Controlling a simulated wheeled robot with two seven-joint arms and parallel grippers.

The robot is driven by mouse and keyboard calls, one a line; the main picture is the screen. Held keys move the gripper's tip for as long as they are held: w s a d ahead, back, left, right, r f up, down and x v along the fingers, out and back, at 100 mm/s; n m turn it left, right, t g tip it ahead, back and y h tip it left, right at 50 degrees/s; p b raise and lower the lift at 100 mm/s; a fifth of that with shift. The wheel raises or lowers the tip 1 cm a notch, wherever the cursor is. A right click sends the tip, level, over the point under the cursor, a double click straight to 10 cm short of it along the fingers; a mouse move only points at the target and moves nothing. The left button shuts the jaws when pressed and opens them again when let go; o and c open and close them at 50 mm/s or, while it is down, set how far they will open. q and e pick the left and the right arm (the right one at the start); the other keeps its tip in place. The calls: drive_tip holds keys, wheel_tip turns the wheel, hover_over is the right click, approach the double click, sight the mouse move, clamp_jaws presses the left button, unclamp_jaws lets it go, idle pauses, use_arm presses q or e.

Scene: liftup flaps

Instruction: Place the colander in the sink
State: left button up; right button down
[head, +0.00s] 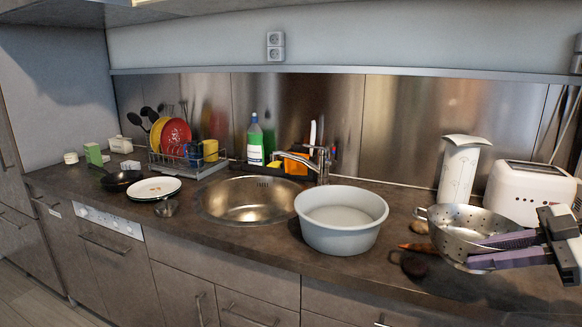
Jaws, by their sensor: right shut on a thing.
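The metal colander (462,226) is at the right of the head view, tilted, above or at the countertop; whether it touches the counter I cannot tell. My right gripper (500,250) comes in from the right and is shut on the colander, its purple fingers at the colander's right side. The round steel sink (248,204) is set in the counter left of centre and looks empty. The faucet (322,166) stands at its back right. My left gripper is not in view.
A large white basin (341,232) stands between the sink and the colander. A carrot (416,247) and a dark round item (414,266) lie by the colander. A toaster (532,188) and white canister (459,170) stand behind. Plates (154,188) and a dish rack (186,163) are left.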

drive_tip(key=shift+w+a+f, duration=0.4)
drive_tip(key=shift+a+f, duration=0.3)
drive_tip(key=shift+f, duration=0.1)
drive_tip(key=s+a+f, duration=0.3)
drive_tip(key=s+a, duration=0.2)
drive_tip(key=a, duration=0.3)
drive_tip(key=s+a+f, duration=0.4)
drive_tip(key=s+a, duration=0.1)
drive_tip(key=a, duration=0.3)
drive_tip(key=shift+s+f, duration=0.25)
drive_tip(key=shift+s, duration=0.15)
drive_tip(key=shift+a+f, duration=0.1)
drive_tip(key=shift+a, duration=0.05)
drive_tip(key=shift+f, duration=0.15)
